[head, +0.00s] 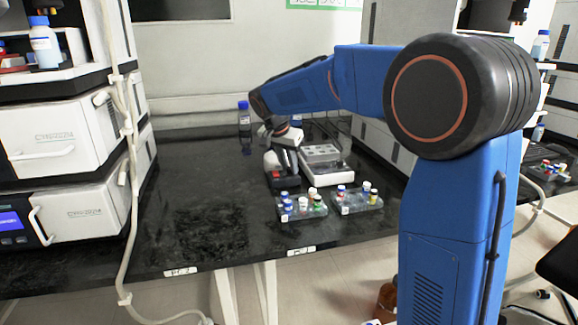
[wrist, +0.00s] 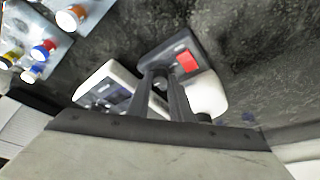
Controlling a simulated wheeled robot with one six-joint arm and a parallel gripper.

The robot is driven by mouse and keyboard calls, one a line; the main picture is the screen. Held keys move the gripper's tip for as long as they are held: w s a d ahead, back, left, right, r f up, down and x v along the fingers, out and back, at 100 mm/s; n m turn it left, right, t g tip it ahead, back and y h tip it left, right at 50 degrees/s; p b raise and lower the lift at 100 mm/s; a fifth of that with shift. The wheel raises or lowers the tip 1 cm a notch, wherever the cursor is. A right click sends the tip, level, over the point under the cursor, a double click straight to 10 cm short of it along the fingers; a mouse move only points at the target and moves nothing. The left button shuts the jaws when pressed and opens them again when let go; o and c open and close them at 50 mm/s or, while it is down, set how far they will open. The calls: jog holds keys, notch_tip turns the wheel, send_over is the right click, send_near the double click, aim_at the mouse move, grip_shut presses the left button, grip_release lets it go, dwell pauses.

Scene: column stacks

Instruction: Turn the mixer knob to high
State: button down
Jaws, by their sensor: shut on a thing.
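The mixer (head: 281,179) is a small white and dark grey device with a red switch, standing on the black bench below the end of my arm. In the wrist view the mixer (wrist: 205,90) shows its dark front panel and red switch (wrist: 187,62). My gripper (wrist: 163,76) reaches down onto the dark panel beside the red switch, its two fingers close together. It is shut on the mixer knob, which the fingertips hide, so its setting cannot be read. In the head view my gripper (head: 287,146) is at the mixer's top front.
A white and grey device (head: 323,153) stands close to the right of the mixer. Two racks of capped vials (head: 302,214) (head: 360,207) sit in front. The bench left of the mixer is clear.

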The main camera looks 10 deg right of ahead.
jog(key=c, duration=1.6)
grip_release()
jog(key=v, duration=1.7)
jog(key=shift+r, duration=0.25)
jog(key=shift+s+d, duration=0.1)
jog(key=s+d+f+n+y, duration=0.15)
jog(key=s+d+f, duration=0.3)
jog(key=s, duration=0.55)
jog(key=s+d+f+n+t, duration=0.1)
jog(key=s+d+f+n, duration=0.3)
jog(key=s, duration=0.5)
jog(key=s+d+f+n+y, duration=0.1)
jog(key=s+d+f+n, duration=0.3)
jog(key=s, duration=0.6)
jog(key=shift+t+y, duration=0.3)
jog(key=shift+y, duration=0.15)
jog(key=s+f, duration=0.6)
jog(key=f, duration=0.1)
jog(key=s+f, duration=0.3)
jog(key=shift+a+f, duration=0.15)
jog(key=shift+f, duration=0.2)
